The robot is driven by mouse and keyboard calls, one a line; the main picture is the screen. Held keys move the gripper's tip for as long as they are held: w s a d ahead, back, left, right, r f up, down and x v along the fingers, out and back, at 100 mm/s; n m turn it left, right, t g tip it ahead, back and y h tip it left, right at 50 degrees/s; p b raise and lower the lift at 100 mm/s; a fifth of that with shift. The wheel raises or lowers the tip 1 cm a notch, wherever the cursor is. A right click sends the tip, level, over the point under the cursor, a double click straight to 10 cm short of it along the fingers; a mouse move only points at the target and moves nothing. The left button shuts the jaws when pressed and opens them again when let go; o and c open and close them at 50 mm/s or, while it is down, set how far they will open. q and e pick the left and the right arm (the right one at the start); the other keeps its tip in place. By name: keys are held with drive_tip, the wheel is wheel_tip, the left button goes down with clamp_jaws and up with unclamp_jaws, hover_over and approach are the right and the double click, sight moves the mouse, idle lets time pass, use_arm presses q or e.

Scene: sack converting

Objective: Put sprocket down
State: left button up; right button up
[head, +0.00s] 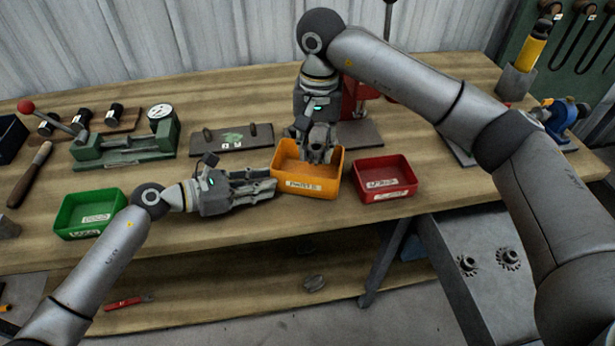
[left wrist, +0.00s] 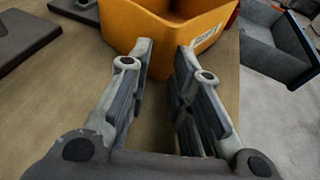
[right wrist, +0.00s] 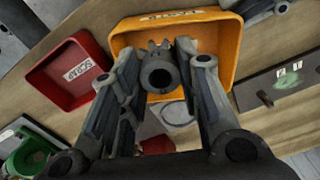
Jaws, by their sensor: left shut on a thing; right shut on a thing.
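My right gripper (right wrist: 160,60) is shut on a dark grey sprocket (right wrist: 158,75), whose teeth and round hub show between the fingers in the right wrist view. In the head view my right gripper (head: 318,155) points down over the orange bin (head: 310,187), and its fingers hide the sprocket. I cannot tell whether the sprocket touches the bin's floor. My left gripper (head: 274,186) comes in low from the left and is shut on the near left corner of the orange bin, which also shows between its fingertips in the left wrist view (left wrist: 165,66).
A red bin (head: 385,190) stands just right of the orange bin, and a green bin (head: 88,222) stands at the left. A dark plate with pegs (head: 232,140) and a green gauge fixture (head: 125,148) lie behind. Two sprockets (head: 508,257) rest on a grey surface at the lower right.

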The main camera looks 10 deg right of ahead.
sight(308, 167)
use_arm(q)
drive_tip(key=shift+w, duration=0.15)
use_arm(e)
drive_tip(key=shift+m, duration=0.5)
drive_tip(key=f, duration=0.3)
drive_tip(key=w+f, duration=0.1)
drive_tip(key=f, duration=0.2)
drive_tip(key=w+a+f, duration=0.1)
drive_tip(key=f, duration=0.2)
drive_tip(key=shift+w+a, duration=0.1)
drive_tip(key=shift+w, duration=0.15)
drive_tip(key=o, duration=1.1)
drive_tip(key=shift+f, duration=0.15)
drive_tip(key=shift+o, duration=0.2)
use_arm(q)
drive_tip(key=o, duration=0.6)
drive_tip(key=shift+o, duration=1.2)
drive_tip(key=shift+w+d+f, duration=0.1)
use_arm(e)
wheel_tip(308, 167, up, 12)
drive_tip(key=shift+w, duration=0.15)
